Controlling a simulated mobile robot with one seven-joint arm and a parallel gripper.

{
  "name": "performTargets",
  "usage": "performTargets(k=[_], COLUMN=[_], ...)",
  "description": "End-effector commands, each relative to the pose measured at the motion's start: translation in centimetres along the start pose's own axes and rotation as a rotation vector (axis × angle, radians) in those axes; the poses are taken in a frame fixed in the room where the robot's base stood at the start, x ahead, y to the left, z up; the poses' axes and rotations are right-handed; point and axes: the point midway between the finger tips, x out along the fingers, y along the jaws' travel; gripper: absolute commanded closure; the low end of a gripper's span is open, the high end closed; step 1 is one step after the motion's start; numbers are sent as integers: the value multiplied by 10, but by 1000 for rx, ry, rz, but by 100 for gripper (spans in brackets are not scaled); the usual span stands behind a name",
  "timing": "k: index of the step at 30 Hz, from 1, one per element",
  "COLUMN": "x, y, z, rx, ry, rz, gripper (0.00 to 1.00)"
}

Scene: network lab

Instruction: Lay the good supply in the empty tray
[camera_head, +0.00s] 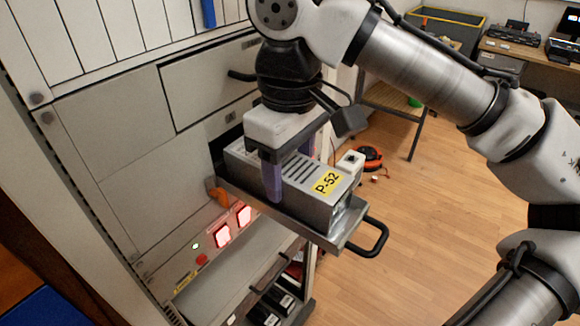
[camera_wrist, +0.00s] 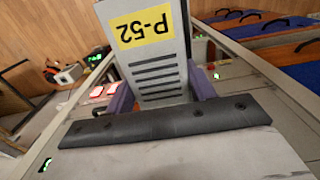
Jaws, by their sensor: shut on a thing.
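The supply (camera_head: 310,207) is a grey metal box with vent slots and a yellow P-52 label. My gripper (camera_head: 283,178) is shut on it from above, with purple fingers on its two long sides. The wrist view shows the supply (camera_wrist: 155,65) between both fingers (camera_wrist: 160,92). A pulled-out metal tray (camera_head: 343,240) with a black handle sticks out of the rack directly under the supply. The supply is roughly level and lined up with the tray. I cannot tell whether its underside touches the tray floor, which it hides.
Below the tray, the rack has a panel with lit red squares (camera_head: 222,236) and a red button. A lower shelf (camera_head: 225,275) holds dark units beneath it. An orange reel (camera_head: 369,158) lies on the wooden floor.

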Motion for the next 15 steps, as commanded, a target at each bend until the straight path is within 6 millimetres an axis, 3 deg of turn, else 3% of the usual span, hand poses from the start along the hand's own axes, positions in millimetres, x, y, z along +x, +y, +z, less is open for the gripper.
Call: performTargets(k=[7, 8, 12, 15], x=[7, 7, 7, 6], y=[0, 0, 0, 0], z=[0, 0, 0, 0], rx=[-1, -1, -1, -1], ry=[1, -1, -1, 0], rz=[1, 1, 0, 0], gripper=[100, 42, 24, 24])
